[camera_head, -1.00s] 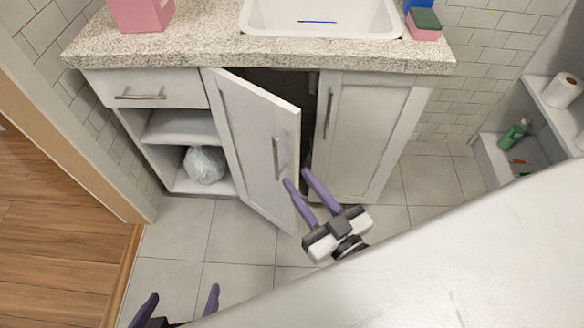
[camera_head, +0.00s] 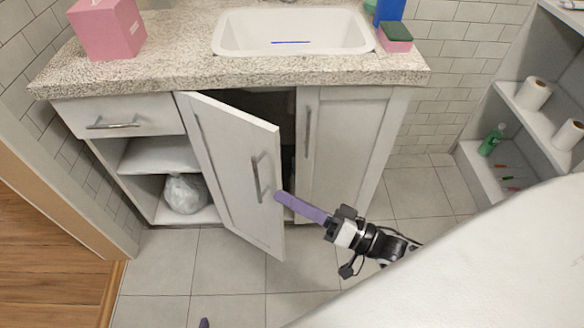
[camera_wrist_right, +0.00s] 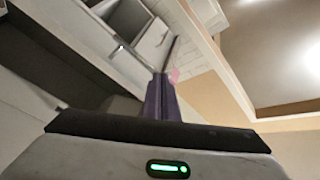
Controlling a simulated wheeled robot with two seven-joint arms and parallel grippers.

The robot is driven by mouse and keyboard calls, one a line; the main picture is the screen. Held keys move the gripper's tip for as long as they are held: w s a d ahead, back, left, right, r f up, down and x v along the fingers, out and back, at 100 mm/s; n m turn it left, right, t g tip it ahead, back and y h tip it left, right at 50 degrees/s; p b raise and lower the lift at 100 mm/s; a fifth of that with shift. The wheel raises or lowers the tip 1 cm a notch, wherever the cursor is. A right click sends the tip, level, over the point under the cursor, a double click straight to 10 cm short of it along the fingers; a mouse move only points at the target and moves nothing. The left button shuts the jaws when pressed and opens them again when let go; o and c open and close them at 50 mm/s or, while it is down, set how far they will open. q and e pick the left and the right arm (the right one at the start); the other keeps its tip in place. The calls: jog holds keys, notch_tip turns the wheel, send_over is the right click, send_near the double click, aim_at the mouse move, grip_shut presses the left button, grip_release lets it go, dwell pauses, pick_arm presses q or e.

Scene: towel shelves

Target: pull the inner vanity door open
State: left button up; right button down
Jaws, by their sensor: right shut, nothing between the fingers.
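The inner vanity door (camera_head: 228,165) is white with a vertical metal handle (camera_head: 262,178). It stands partly open, swung out from the cabinet, with a dark gap behind its free edge. My right gripper (camera_head: 280,197) is shut and empty. Its purple fingertips overlap the door's free edge, to the right of and slightly below the handle; I cannot tell whether they touch it. The shut fingers also show in the right wrist view (camera_wrist_right: 163,98). Only a purple tip of my left gripper (camera_head: 204,323) shows at the bottom edge of the head view.
The other vanity door (camera_head: 345,145) is closed on the right. A drawer (camera_head: 115,115) and open shelves with a plastic bag (camera_head: 186,192) are on the left. The counter (camera_head: 180,67) overhangs above. Tiled floor (camera_head: 225,262) in front is clear. A shelf unit (camera_head: 530,115) stands at right.

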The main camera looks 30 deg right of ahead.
jog(key=w+d+m+g+y+b, duration=0.1)
jog(key=w+d+m+g, duration=0.15)
jog(key=d, duration=0.55)
jog(key=w+d+m+g+y+b, duration=0.1)
jog(key=d+m, duration=0.2)
jog(key=d, duration=0.4)
jog(key=w+a, duration=0.4)
jog(key=a, duration=0.6)
jog(key=shift+w+r, duration=0.3)
jog(key=shift+w, duration=0.1)
